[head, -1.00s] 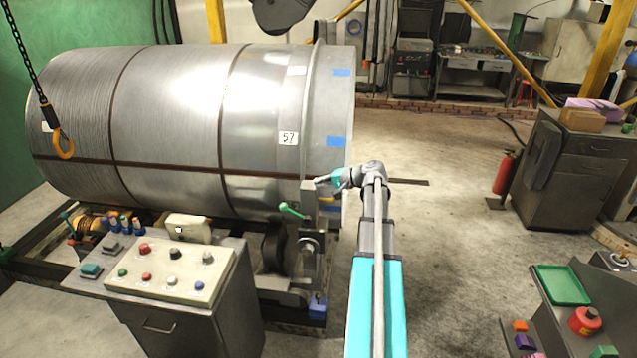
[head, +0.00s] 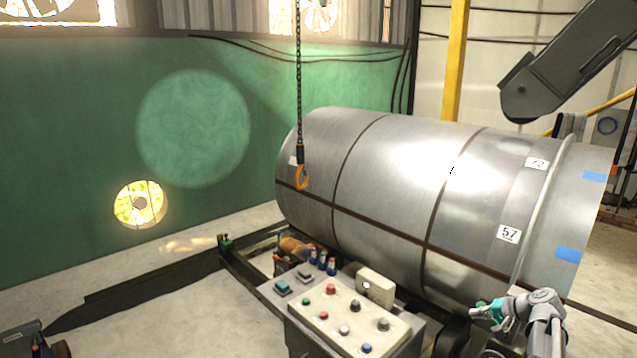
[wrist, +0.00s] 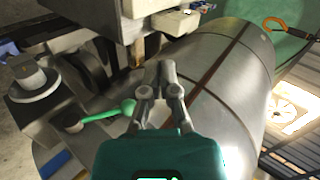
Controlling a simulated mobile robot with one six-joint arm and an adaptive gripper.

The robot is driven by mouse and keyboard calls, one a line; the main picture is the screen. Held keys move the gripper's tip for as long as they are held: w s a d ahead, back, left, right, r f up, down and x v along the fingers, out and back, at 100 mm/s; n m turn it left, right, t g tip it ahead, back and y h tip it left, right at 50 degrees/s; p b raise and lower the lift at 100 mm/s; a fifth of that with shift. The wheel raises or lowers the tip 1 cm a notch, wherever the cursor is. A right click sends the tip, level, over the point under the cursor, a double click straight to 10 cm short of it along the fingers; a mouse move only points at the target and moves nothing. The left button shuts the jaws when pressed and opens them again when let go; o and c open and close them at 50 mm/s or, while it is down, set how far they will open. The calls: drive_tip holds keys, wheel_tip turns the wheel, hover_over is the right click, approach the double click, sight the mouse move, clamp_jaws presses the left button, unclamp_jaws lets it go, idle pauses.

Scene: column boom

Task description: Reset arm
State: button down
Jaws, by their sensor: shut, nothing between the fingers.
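My gripper (head: 484,312) is at the lower right of the head view, in front of the lower right part of the large steel drum (head: 400,185). In the wrist view my gripper (wrist: 160,85) points ahead with its fingers together and nothing between them. The drum (wrist: 225,85) fills the right of the wrist view. A green-handled lever (wrist: 112,112) shows just left of the fingers there; I cannot tell how far apart they are.
A control panel with coloured buttons (head: 345,318) stands left of my gripper. A chain with an orange hook (head: 301,178) hangs before the drum's left end. A dark boom (head: 580,60) reaches in from the upper right. The floor at left (head: 190,300) is mostly clear.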

drive_tip(key=s+a+f+n+g+h+b, duration=0.1)
drive_tip(key=s+a+f, duration=0.3)
drive_tip(key=a, duration=0.5)
drive_tip(key=s+a+f+n+g+h+b, duration=0.2)
drive_tip(key=s+a+f+n+g+h, duration=0.1)
drive_tip(key=a, duration=0.7)
drive_tip(key=s+a+f+n+g+h+b, duration=0.2)
drive_tip(key=s+a+f+n+g+h, duration=0.1)
drive_tip(key=s+a, duration=0.4)
drive_tip(key=a+f+n, duration=0.1)
drive_tip(key=a+f, duration=0.1)
drive_tip(key=a, duration=0.1)
drive_tip(key=shift+a+f+g, duration=0.2)
drive_tip(key=shift+f+g, duration=0.1)
drive_tip(key=shift+g, duration=0.1)
idle(0.6)
